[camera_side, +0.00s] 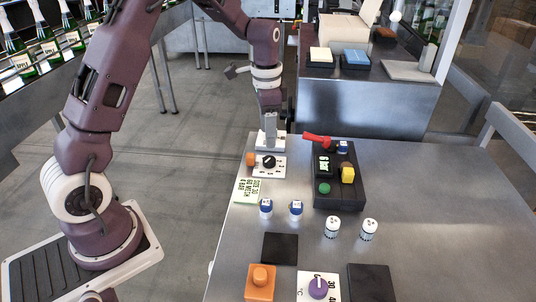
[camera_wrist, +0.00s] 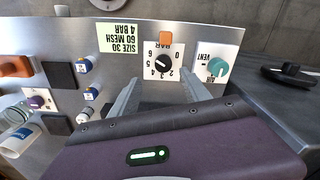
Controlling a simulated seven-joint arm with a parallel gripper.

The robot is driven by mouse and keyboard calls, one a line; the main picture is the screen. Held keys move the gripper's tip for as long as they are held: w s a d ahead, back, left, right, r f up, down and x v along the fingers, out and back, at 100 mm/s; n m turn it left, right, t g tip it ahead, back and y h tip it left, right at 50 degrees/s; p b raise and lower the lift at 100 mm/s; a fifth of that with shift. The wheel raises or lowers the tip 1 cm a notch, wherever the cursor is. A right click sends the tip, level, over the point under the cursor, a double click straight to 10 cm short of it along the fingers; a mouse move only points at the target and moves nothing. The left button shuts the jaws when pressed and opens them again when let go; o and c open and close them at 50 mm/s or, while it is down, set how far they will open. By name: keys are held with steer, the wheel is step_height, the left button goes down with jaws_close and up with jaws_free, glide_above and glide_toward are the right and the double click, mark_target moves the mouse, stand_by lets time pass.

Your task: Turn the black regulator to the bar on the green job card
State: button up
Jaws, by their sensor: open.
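The black regulator (camera_wrist: 163,64) is a round knob on a white plate with a BAR scale of numbers, upside down in the wrist view. It also shows in the side view (camera_side: 269,160) near the table's far left edge. Its pointer is too small to read surely. The pale green job card (camera_wrist: 119,38) reads "SIZE 30, 60 MESH, 4 BAR"; in the side view the card (camera_side: 248,190) lies in front of the regulator plate. My gripper (camera_wrist: 164,84) is open and empty, its fingers on either side of the regulator's line. Contact with the knob is not visible.
A teal AIR VENT knob (camera_wrist: 217,66) is close beside the regulator in the wrist view. An orange piece (camera_side: 251,158) sits by the regulator plate. A dark control box with a red handle (camera_side: 318,141) stands to the right.

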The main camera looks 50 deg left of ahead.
mark_target(268, 158)
steer(key=f, duration=0.8)
steer(key=shift+w+a+f, duration=0.25)
steer(key=shift+a+f, duration=0.05)
steer(key=shift+f, duration=0.05)
jaws_close()
